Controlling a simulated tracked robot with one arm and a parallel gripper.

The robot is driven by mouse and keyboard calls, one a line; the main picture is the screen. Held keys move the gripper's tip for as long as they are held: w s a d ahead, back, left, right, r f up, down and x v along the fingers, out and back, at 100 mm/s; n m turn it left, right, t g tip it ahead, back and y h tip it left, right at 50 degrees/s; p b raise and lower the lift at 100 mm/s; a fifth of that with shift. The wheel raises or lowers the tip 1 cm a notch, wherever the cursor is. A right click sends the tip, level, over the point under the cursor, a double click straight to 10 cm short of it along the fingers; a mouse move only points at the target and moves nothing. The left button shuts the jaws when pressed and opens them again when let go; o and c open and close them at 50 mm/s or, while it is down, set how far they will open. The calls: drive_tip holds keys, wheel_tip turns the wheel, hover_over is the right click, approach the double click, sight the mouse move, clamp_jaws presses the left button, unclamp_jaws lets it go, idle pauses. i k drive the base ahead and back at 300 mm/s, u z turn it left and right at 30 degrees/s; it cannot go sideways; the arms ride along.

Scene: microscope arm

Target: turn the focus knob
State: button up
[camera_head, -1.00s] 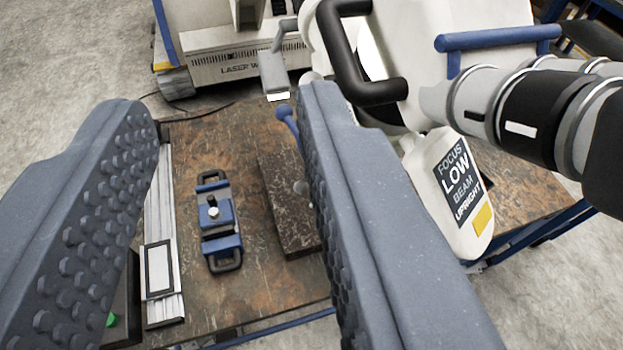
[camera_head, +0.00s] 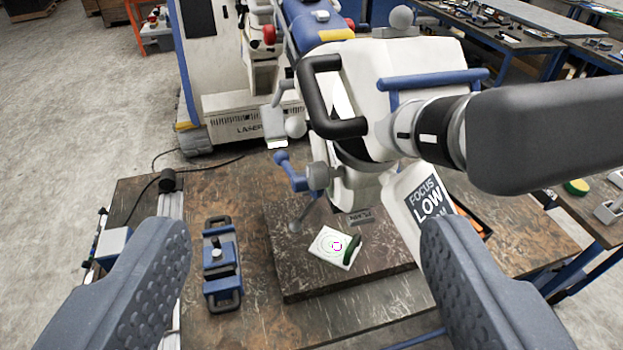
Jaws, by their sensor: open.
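The white microscope arm (camera_head: 398,70) stands beyond my gripper, at the upper right of centre. A grey round knob (camera_head: 318,176) shows on its lower left side, beside a blue lever with ball ends (camera_head: 291,172). I cannot tell for certain that this knob is the focus knob. A label reading "FOCUS LOW" (camera_head: 425,200) is on a white panel, partly hidden by my right finger. My gripper (camera_head: 308,235) is wide open and empty, with a finger at each side of the picture. The knob appears between the fingers but farther away, apart from both.
A dark stone slab (camera_head: 310,285) on the worn table holds a white card with a circle target (camera_head: 333,246). A blue clamp (camera_head: 221,265) lies left of it. A laser cabinet (camera_head: 255,122) stands behind.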

sight(319, 177)
drive_tip(key=z, duration=2.25)
drive_tip(key=k, duration=1.3)
drive_tip(key=u, duration=1.55)
drive_tip(key=i, duration=1)
